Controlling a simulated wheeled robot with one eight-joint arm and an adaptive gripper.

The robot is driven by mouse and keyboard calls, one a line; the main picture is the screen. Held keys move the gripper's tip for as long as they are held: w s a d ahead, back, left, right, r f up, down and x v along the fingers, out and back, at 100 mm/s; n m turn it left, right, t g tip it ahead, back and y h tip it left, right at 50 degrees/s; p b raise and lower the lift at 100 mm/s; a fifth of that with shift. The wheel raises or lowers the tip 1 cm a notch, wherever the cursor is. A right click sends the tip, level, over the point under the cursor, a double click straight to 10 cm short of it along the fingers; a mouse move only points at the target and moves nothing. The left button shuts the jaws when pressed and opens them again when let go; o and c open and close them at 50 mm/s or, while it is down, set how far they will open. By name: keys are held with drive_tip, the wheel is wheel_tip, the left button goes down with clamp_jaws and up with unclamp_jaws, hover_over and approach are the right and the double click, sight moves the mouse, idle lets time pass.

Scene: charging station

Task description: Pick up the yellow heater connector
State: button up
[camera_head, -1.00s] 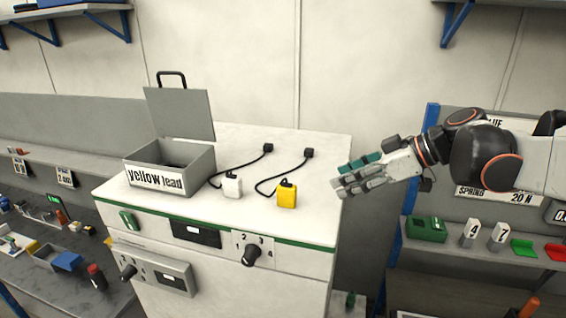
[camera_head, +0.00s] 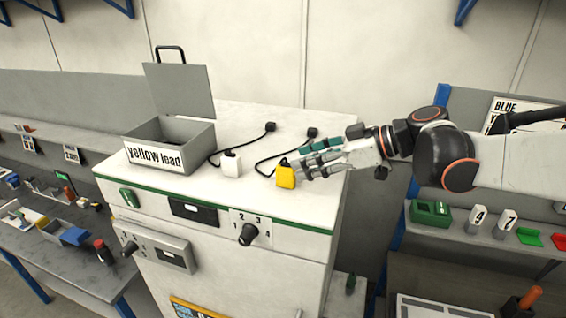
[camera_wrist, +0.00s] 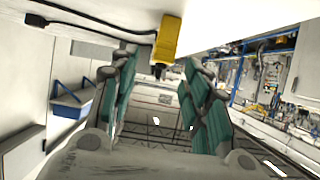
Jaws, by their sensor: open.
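The yellow heater connector (camera_head: 286,178) lies on the white cabinet top near its front edge, with a black cable running back to a black plug (camera_head: 312,133). My gripper (camera_head: 301,161) is just to its right, fingers pointing left at it. In the wrist view the yellow connector (camera_wrist: 168,40) is ahead, beyond the fingertips and between their lines. The two green-padded fingers (camera_wrist: 160,75) stand apart with nothing between them. Whether a fingertip touches the connector I cannot tell from the head view.
A white connector (camera_head: 231,164) with its own cable lies left of the yellow one. A grey open-lidded box (camera_head: 160,157) labelled "yellow lead" stands further left. The cabinet front has a knob (camera_head: 247,234). A shelf with a green box (camera_head: 430,212) is at right.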

sight(289, 167)
drive_tip(key=x, duration=0.4)
drive_tip(key=shift+a+b, duration=0.2)
drive_tip(key=shift+b, duration=0.15)
drive_tip(key=shift+s, duration=0.1)
drive_tip(key=shift+c, duration=0.3)
clamp_jaws()
